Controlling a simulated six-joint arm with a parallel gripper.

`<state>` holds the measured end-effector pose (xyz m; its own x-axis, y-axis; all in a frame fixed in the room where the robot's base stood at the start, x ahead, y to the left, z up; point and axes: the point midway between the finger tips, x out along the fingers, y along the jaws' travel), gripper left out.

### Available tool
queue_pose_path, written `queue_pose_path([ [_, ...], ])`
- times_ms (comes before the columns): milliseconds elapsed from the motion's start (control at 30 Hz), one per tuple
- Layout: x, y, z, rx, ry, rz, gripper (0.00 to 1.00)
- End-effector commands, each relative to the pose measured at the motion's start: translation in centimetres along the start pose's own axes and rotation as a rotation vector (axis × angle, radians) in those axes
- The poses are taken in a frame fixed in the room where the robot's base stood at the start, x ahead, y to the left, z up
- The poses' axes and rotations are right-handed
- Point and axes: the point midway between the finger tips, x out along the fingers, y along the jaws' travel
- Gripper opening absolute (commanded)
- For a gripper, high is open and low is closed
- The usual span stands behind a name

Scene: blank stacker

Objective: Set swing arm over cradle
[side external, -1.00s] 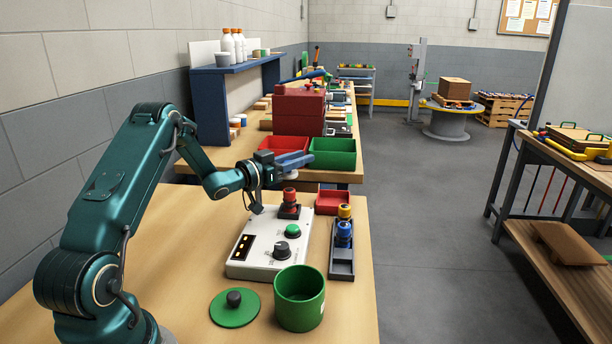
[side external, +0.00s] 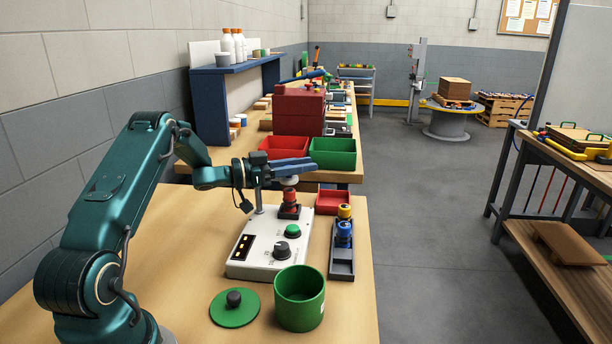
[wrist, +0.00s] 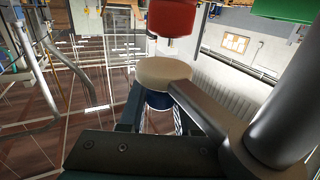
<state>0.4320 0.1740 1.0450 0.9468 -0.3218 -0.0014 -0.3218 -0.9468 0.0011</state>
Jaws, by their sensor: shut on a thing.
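My gripper (side external: 300,167), with blue fingers, is shut on the swing arm above the white control box (side external: 257,262). In the wrist view the swing arm is a grey bar (wrist: 200,108) running from a thick grey post to a cream round pad (wrist: 163,70). In the side view the post (side external: 259,198) stands at the box's back left, and the pad (side external: 291,181) shows just under the fingers. A red blank (side external: 290,196) stands upright in the black cradle (side external: 289,212) directly below the pad, seemingly with a small gap. The fingers hide most of the bar.
A black rack (side external: 342,262) with yellow and blue blanks stands right of the box, and a red tray (side external: 333,199) lies behind it. A green pot (side external: 299,298) and its green lid (side external: 233,308) are in front. Red and green bins (side external: 333,153) stand behind.

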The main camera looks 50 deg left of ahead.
Motion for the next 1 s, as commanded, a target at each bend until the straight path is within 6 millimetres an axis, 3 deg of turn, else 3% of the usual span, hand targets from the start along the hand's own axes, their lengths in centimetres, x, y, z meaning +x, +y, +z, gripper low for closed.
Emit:
queue_pose_path([
  [167, -0.1, 0.0, -0.2, 0.004, 0.006, 0.002, 0.00],
  [200, -0.1, 0.0, -0.2, 0.004, 0.006, 0.002, 0.36],
  [267, -0.1, 0.0, -0.2, 0.004, 0.006, 0.003, 0.58],
  [300, -0.1, 0.0, -0.2, 0.003, 0.006, 0.003, 0.62],
  [633, -0.4, 0.0, -0.1, 0.001, 0.002, 0.001, 0.62],
  [1000, -4.8, 0.0, -0.1, 0.001, 0.003, 0.001, 0.62],
])
